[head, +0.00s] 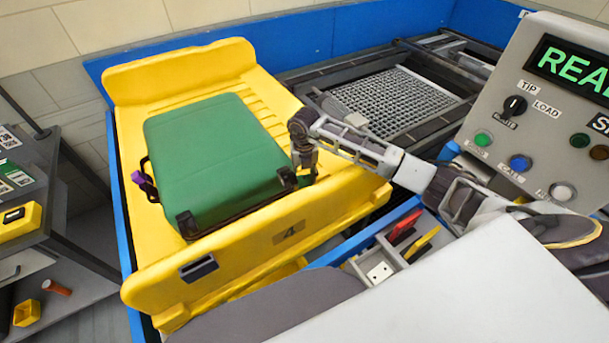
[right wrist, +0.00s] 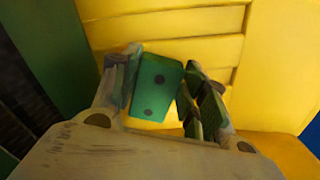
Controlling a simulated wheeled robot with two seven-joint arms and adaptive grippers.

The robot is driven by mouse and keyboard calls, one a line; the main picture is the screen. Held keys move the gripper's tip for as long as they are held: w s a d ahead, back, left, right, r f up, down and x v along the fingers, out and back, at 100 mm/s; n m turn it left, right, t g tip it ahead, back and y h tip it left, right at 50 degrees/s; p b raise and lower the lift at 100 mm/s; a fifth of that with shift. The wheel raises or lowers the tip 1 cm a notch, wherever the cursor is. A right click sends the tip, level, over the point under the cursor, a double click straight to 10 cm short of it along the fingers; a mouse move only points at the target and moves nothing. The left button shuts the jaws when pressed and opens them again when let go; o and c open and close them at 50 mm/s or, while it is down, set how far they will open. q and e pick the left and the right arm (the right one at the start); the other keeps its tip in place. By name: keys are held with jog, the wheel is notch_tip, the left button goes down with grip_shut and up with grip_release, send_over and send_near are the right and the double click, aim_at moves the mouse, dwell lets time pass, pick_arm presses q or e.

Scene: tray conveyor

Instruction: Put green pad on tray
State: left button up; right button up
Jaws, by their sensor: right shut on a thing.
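The yellow tray (head: 300,205), marked 4, holds a large green suitcase (head: 215,150). My right gripper (head: 304,172) is over the tray's right part, just right of the suitcase. In the right wrist view my right gripper (right wrist: 160,92) has its fingers on both sides of a small green pad (right wrist: 156,86) with two dark dots and is shut on it. The yellow tray (right wrist: 190,20) fills the background behind the pad. In the head view the pad is hidden or too small to make out. I cannot tell whether it touches the tray. My left gripper is not in view.
A control panel (head: 540,120) with buttons and a knob stands at the right. A small bin (head: 385,262) with red and yellow cards is in front of the tray. A dark shelf (head: 65,245) is at the left. A blue wall (head: 300,38) runs behind.

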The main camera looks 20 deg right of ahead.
aim_at(304, 177)
jog(key=shift+f, duration=0.15)
jog(key=o, duration=1.1)
jog(key=shift+d, duration=0.1)
jog(key=shift+c, duration=0.2)
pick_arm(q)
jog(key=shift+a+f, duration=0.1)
pick_arm(e)
jog(key=shift+w+r, duration=0.1)
jog(key=shift+r, duration=0.55)
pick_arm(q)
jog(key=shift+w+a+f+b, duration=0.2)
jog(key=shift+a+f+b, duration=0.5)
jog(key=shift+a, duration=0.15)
pick_arm(e)
notch_tip(304, 177, up, 11)
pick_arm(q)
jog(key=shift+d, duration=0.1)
